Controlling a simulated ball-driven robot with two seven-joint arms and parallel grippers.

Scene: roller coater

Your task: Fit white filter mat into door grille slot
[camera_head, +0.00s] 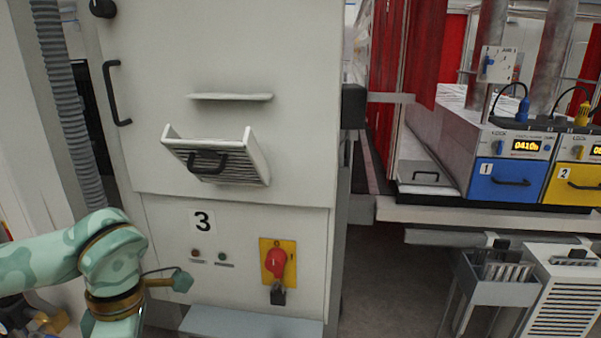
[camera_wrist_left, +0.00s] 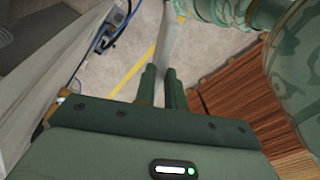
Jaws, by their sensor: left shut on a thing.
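The door grille (camera_head: 215,160) is tipped outward from the pale cabinet door, with a black handle on its front and an open top. In the left wrist view, my left gripper (camera_wrist_left: 162,75) is shut on a thin pale strip, which looks like the white filter mat (camera_wrist_left: 167,45) seen edge-on. The mat stretches away from the fingers toward the top of that view. In the head view my left arm is at the lower left, below the grille; its gripper and the mat are out of frame. My right gripper is in neither view.
A small ledge (camera_head: 230,97) juts out above the grille. A red rotary switch (camera_head: 276,262) on a yellow plate is below it. A black door handle (camera_head: 115,93) is at left. Brown wooden slats (camera_wrist_left: 235,100) lie near my gripper. The space before the grille is clear.

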